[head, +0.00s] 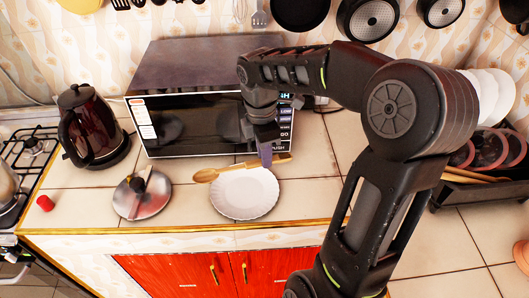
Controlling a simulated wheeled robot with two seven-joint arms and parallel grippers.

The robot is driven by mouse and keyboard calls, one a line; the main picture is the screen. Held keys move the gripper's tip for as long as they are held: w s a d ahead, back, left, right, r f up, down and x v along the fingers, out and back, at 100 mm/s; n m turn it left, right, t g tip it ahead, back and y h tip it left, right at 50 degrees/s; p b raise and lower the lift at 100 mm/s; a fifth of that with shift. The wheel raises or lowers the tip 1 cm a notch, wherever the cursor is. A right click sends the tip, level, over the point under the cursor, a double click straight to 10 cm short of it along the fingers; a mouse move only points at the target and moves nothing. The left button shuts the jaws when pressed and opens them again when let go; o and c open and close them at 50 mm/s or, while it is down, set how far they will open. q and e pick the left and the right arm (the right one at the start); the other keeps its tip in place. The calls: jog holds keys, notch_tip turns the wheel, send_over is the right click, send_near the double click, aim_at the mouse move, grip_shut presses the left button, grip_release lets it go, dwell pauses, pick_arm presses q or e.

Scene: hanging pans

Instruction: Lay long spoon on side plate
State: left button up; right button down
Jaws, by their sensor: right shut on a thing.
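A long wooden spoon (206,176) shows at the far rim of the white side plate (246,198), its bowl to the left and its handle to the right. The plate has a fluted rim and lies on the tiled counter near the front edge. My right gripper (265,162) points down and is shut on the spoon's handle, at the plate's far right side. In the picture the spoon crosses the plate's far edge; I cannot tell whether it touches the plate or the counter. My left gripper is not in view.
A microwave (205,118) stands close behind the plate and gripper. A metal lid (142,196) lies to the left, a dark red kettle (90,125) farther left, beside the stove (32,148). A dish rack (470,190) stands at right. Pans (370,22) hang above.

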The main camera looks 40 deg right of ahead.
jog(key=b, duration=0.5)
send_over(265, 185)
jog(key=shift+a+f, duration=0.1)
jog(key=shift+f, duration=3.1)
jog(key=shift+f+b, duration=0.45)
jog(key=shift+f, duration=0.2)
jog(key=c, duration=1.2)
grip_release()
jog(key=shift+c, duration=0.2)
jog(key=shift+r, duration=0.1)
notch_tip(265, 185, up, 8)
jog(key=shift+w+a+f, duration=0.1)
jog(key=shift+a+f, duration=0.05)
